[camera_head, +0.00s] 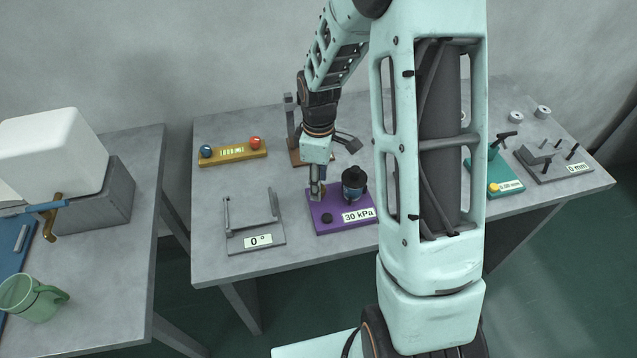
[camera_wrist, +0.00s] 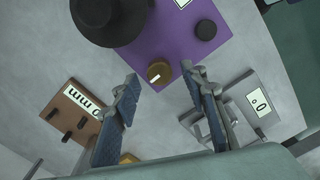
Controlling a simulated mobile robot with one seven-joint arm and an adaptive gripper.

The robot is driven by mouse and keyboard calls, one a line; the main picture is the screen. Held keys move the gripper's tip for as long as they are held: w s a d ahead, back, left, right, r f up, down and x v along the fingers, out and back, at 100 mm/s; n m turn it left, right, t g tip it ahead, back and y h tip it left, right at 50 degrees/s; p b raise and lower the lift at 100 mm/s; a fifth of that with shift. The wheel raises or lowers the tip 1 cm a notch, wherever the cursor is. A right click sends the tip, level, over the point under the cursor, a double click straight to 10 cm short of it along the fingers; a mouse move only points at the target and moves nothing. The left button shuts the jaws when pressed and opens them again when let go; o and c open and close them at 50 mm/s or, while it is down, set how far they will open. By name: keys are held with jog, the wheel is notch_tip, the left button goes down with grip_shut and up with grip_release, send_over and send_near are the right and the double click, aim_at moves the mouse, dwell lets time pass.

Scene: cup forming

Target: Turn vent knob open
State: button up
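A purple base (camera_head: 330,212) with a 30 kPa label (camera_head: 358,215) sits near the front edge of the middle table. It carries a black canister (camera_head: 353,183) and a low black knob (camera_head: 327,218). In the wrist view the purple base (camera_wrist: 180,35) also holds a brass knob (camera_wrist: 158,72) with a white mark, at its edge. No knob is labelled as the vent. My gripper (camera_head: 317,191) is over the left back part of the base and hides the brass knob in the head view. In the wrist view my gripper (camera_wrist: 161,82) is open, its fingers on either side of the brass knob with gaps.
A grey 0° fixture (camera_head: 258,241) stands left of the base. A yellow block (camera_head: 232,154) with blue and red balls and a brown stand (camera_head: 300,158) are behind. A teal base (camera_head: 497,178) and grey 0 mm plate (camera_head: 553,165) lie right. My arm hides part of the table.

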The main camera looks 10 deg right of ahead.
jog(key=shift+f, duration=0.45)
jog(key=shift+c, duration=0.3)
grip_shut()
